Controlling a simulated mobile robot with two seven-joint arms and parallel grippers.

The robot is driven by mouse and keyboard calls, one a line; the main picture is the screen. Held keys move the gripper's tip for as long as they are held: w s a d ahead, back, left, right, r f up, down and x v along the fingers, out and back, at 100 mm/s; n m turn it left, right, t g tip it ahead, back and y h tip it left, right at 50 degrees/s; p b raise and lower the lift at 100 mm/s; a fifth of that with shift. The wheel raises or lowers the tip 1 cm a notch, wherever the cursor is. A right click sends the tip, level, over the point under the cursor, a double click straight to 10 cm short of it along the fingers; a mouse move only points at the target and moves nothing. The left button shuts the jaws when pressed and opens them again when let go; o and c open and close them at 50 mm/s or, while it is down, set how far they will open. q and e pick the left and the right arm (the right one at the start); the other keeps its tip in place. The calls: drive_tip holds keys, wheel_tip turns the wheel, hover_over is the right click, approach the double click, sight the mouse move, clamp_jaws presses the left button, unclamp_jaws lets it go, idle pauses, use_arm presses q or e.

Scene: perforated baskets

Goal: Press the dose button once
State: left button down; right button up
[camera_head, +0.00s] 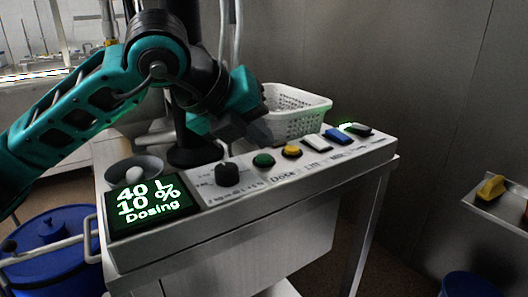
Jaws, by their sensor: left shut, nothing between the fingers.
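The control panel (325,158) is a grey sloped box top. It carries a black knob (227,174), a round green button (263,160) and a round yellow button (291,152). The word "Dose" is printed in front of the round buttons; I cannot tell for certain which one it labels. My right gripper is not in view.
White (315,143), blue (338,136) and lit green (358,129) rocker switches sit to the right. A white perforated basket (300,115) stands behind the panel. A grey bowl (134,170) is behind the display. A blue drum (45,235) stands at lower left.

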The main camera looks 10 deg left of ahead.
sight(258, 158)
use_arm(q)
drive_tip(key=shift+r, duration=0.25)
drive_tip(key=shift+r+p, duration=1.5)
drive_tip(key=shift+r, duration=0.95)
drive_tip(key=shift+f, duration=0.1)
